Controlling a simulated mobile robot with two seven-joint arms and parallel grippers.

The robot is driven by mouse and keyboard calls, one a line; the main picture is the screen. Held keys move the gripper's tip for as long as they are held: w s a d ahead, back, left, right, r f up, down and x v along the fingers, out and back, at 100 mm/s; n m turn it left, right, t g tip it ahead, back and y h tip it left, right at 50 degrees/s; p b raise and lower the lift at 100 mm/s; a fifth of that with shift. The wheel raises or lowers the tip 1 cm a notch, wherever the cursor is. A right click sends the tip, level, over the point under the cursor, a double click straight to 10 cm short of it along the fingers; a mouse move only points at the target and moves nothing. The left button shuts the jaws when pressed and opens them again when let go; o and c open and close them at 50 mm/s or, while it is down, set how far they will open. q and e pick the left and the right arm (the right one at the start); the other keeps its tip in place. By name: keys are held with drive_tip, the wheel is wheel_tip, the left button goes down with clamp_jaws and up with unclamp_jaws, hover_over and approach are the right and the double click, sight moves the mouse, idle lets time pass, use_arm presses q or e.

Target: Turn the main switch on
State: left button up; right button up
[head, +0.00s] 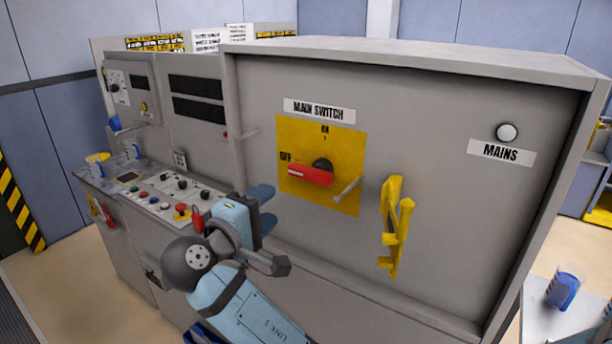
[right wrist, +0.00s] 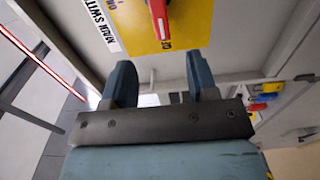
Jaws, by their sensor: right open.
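The main switch has a red handle (head: 311,176) on a black hub, on a yellow plate (head: 290,132) under the MAIN SWITCH label. The handle points left, towards OFF; ON is marked at the top. My right gripper (head: 266,207) is open and empty, in front of the cabinet, to the left of and below the handle, apart from it. In the right wrist view the red handle (right wrist: 158,14) lies beyond the open fingers (right wrist: 159,78), roughly in line with the gap between them. The MAINS lamp (head: 507,132) at the right looks white. My left gripper is not in view.
A small grey rod (head: 347,188) sticks out at the plate's lower right. A yellow bracket (head: 392,225) hangs right of the plate. A control desk with buttons (head: 160,195) stands at the left.

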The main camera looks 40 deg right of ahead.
sight(307, 177)
drive_tip(key=p+x, duration=0.3)
drive_tip(key=x, duration=0.9)
drive_tip(key=shift+d+r+p, duration=0.2)
drive_tip(key=shift+d+p, duration=0.15)
drive_tip(key=shift+w+d+f, duration=0.1)
drive_tip(key=shift+w+d, duration=0.15)
drive_tip(key=shift+d, duration=0.3)
drive_tip(key=shift+c, duration=0.9)
drive_tip(key=c, duration=0.6)
